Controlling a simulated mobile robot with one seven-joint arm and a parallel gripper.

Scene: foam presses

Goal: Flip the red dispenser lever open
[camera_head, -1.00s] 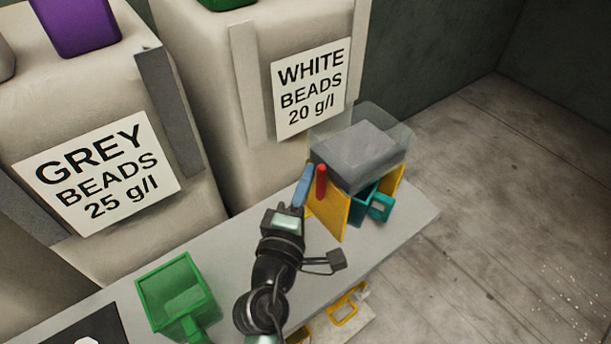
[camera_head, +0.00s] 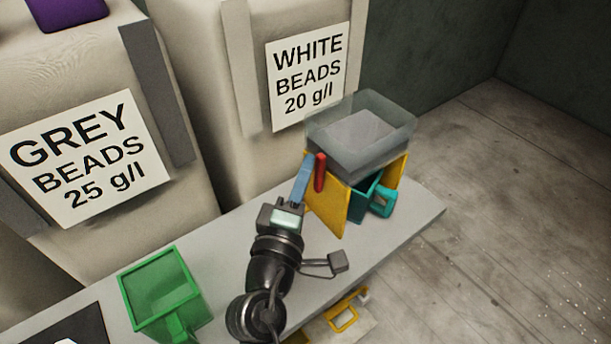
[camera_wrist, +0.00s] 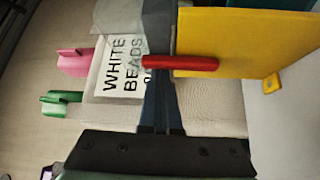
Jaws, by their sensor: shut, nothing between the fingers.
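The red lever (camera_head: 320,172) stands roughly upright at the near left side of the dispenser, against its yellow panel (camera_head: 330,208). A clear hopper (camera_head: 397,128) sits on top of the dispenser. My gripper (camera_head: 306,166) is shut and empty, its blue fingers just left of the lever. In the wrist view, the red lever (camera_wrist: 195,63) lies across the picture beside the yellow panel (camera_wrist: 245,40), and its free end overlaps the tips of my gripper (camera_wrist: 158,78). I cannot tell whether they touch.
A teal container (camera_head: 382,202) sits under the hopper between the yellow panels. A green scoop (camera_head: 160,290) stands on the grey bench (camera_head: 235,235) at left. Large bead sacks (camera_head: 200,120) stand close behind the bench. Open floor (camera_head: 520,190) lies to the right.

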